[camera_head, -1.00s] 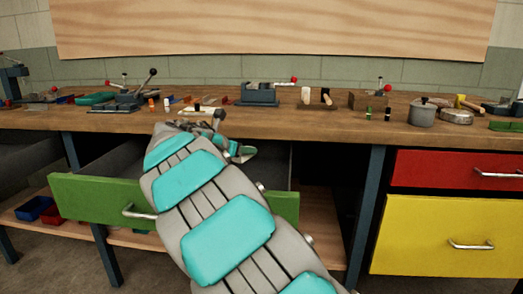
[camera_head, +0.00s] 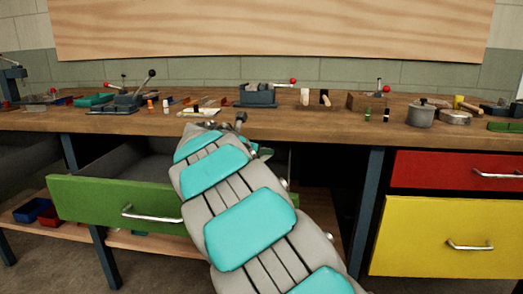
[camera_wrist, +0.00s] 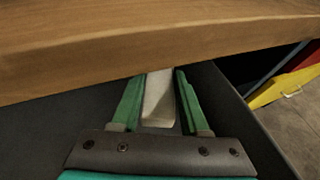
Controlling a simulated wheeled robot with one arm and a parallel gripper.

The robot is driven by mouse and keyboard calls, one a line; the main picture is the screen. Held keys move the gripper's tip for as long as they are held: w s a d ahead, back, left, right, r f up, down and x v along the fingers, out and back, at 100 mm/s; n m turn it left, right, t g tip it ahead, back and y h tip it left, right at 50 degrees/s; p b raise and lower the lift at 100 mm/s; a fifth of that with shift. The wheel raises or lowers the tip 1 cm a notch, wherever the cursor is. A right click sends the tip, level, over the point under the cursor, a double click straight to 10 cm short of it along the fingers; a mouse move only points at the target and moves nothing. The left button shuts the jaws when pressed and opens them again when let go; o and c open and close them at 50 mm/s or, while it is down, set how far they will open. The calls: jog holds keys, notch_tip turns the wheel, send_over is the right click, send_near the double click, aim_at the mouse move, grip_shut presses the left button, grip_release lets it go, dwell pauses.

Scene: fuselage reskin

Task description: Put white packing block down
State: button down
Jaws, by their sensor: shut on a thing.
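The white packing block (camera_wrist: 158,100) is between the green fingers of my gripper (camera_wrist: 159,80) in the wrist view. My gripper is shut on it. Block and fingers are over or inside a dark-walled open drawer (camera_wrist: 45,135), just below the bench edge. I cannot tell whether the block touches the drawer floor. In the head view the green-fronted drawer (camera_head: 90,199) is pulled out, and my arm hides the block and most of the gripper.
The wooden bench top (camera_head: 225,125) overhangs the drawer and carries vises, a pot (camera_head: 421,115) and several small items. A red drawer (camera_head: 440,170) and a yellow drawer (camera_head: 440,230) are shut at right. The drawer's left part looks clear.

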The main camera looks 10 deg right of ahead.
jog(key=shift+f, duration=0.45)
jog(key=shift+c, duration=2.1)
grip_release()
jog(key=shift+r, duration=0.1)
jog(key=shift+r, duration=0.3)
jog(key=v, duration=1.2)
jog(key=shift+r, duration=0.2)
